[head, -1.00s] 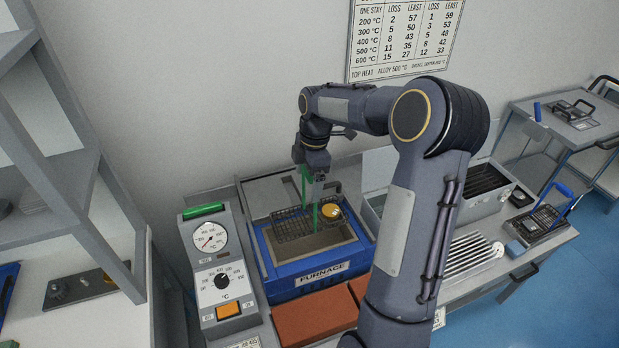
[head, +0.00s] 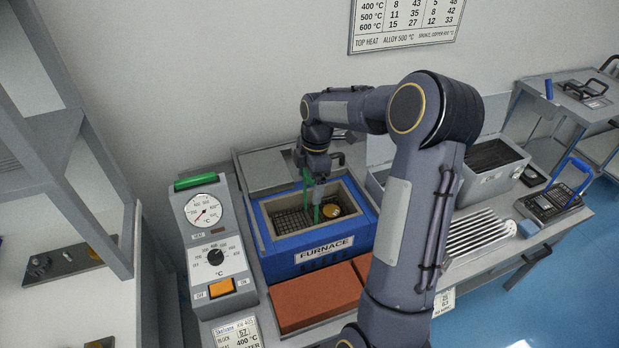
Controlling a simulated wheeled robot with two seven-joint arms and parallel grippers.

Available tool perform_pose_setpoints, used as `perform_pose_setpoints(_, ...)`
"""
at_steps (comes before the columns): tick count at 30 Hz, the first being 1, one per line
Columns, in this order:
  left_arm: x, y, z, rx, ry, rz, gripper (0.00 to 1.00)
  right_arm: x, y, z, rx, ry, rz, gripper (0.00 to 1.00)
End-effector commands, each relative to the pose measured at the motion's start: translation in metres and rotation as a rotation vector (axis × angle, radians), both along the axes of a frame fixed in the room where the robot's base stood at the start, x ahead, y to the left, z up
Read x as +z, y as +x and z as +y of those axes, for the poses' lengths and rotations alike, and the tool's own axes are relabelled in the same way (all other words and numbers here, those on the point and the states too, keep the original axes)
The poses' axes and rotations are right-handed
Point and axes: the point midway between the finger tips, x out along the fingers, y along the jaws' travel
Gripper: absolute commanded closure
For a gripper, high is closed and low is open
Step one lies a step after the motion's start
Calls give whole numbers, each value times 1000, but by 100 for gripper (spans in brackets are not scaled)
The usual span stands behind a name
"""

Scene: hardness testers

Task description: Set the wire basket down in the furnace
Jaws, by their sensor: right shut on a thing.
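The wire basket (head: 290,222) is a dark mesh tray with a round brass-coloured piece (head: 331,211) in its right part. It is down inside the open chamber of the blue furnace (head: 281,253), below the rim. I cannot tell whether it touches the chamber floor. My right gripper (head: 313,212) reaches down into the chamber with its green fingers, shut on the basket. The fingertips and part of the basket are hard to make out. My left gripper is not in view.
A control box with a dial gauge (head: 204,211) stands left of the furnace. Red-brown bricks (head: 305,301) lie in front. A ribbed metal rack (head: 475,233) and another basket with a blue handle (head: 556,197) are to the right. Grey shelving (head: 60,150) rises at the left.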

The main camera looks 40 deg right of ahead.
Motion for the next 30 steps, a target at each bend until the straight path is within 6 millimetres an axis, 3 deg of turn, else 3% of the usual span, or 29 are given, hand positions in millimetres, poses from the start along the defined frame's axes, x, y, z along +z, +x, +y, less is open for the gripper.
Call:
perform_pose_setpoints(21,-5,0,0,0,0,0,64,-7,1,0,0,-1,-2,62)
perform_pose_setpoints(22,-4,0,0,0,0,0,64,-6,1,0,0,-1,-3,7)
perform_pose_setpoints(24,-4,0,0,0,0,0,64,-6,1,0,0,-1,-2,0)
perform_pose_setpoints(30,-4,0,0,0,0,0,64,-7,0,0,0,0,1,0)
